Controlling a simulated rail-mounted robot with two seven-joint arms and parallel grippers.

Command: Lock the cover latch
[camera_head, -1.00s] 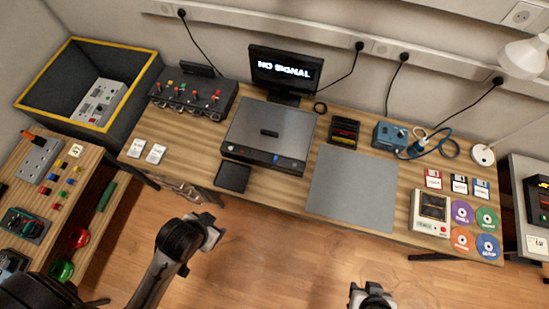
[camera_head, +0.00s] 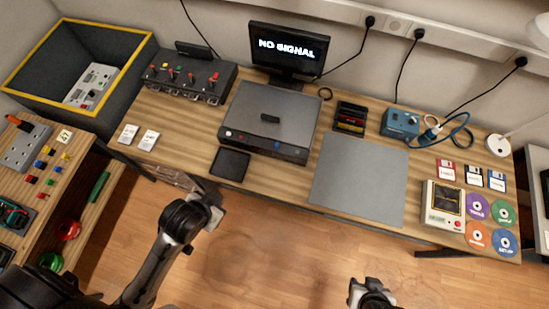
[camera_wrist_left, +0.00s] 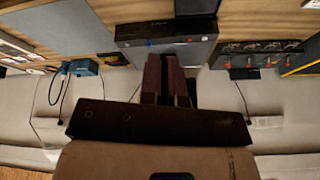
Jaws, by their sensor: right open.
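A flat grey box-shaped device (camera_head: 268,122) sits on the table below the monitor. The device also shows upside down in the left wrist view (camera_wrist_left: 165,52). My left gripper (camera_head: 212,214) is in front of the table edge, apart from the device; its fingers (camera_wrist_left: 170,80) look close together, but the gap is unclear. My right gripper (camera_head: 370,292) is open at the bottom of the head view, away from the table.
A monitor (camera_head: 288,50) stands behind the device and a switch box (camera_head: 190,80) stands left of it. A black tray (camera_head: 230,163) lies in front. A bare grey mat (camera_head: 358,180) lies to the right. A blue box (camera_head: 400,122) with cables is further right.

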